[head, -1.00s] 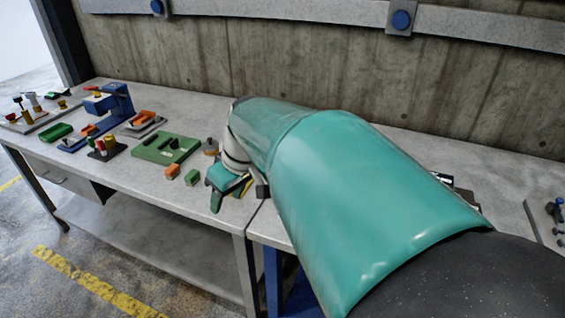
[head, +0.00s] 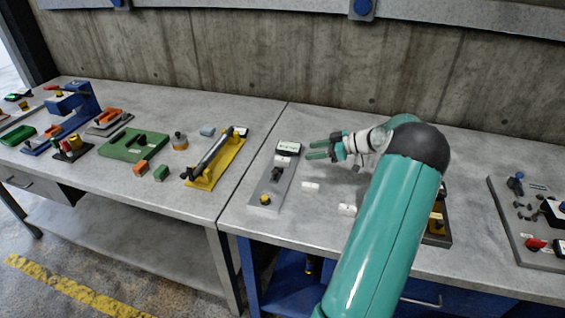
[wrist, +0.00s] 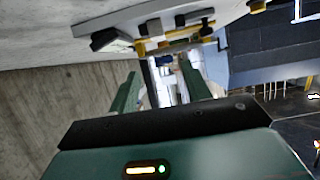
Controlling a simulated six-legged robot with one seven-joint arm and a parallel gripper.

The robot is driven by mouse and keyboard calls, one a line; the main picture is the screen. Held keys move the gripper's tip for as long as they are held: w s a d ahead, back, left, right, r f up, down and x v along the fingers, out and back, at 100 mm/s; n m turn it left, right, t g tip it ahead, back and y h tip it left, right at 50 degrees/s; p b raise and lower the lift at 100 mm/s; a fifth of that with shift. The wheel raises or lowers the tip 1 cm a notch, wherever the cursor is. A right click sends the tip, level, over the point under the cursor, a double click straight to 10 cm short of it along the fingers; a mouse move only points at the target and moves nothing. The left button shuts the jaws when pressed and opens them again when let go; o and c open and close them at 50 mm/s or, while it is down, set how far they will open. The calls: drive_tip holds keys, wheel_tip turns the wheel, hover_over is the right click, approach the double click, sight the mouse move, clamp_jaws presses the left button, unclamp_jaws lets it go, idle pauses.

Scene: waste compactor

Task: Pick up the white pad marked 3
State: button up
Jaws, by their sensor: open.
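Small white pads lie on the right bench in the head view: one pad (head: 310,186) is right of the grey plate, and another pad (head: 347,209) is closer to the front, beside my arm. A white piece (head: 283,161) also sits at the far end of the grey plate. No number is readable on any of them, so I cannot tell which is marked 3. My gripper (head: 311,149) is open and empty, pointing left above the bench, apart from the pads. Its green fingers also show in the wrist view (wrist: 163,85), where no pad can be made out.
The grey plate (head: 266,189) with a black knob and yellow button stands left of the pads. A yellow fixture (head: 218,165) and green block (head: 133,144) are farther left. A dark tray (head: 438,221) is right of my arm. The concrete wall (head: 260,60) closes the back.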

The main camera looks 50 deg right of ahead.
sight(276, 157)
drive_tip(key=x, duration=1.3)
drive_tip(key=shift+w+f, duration=0.15)
clamp_jaws()
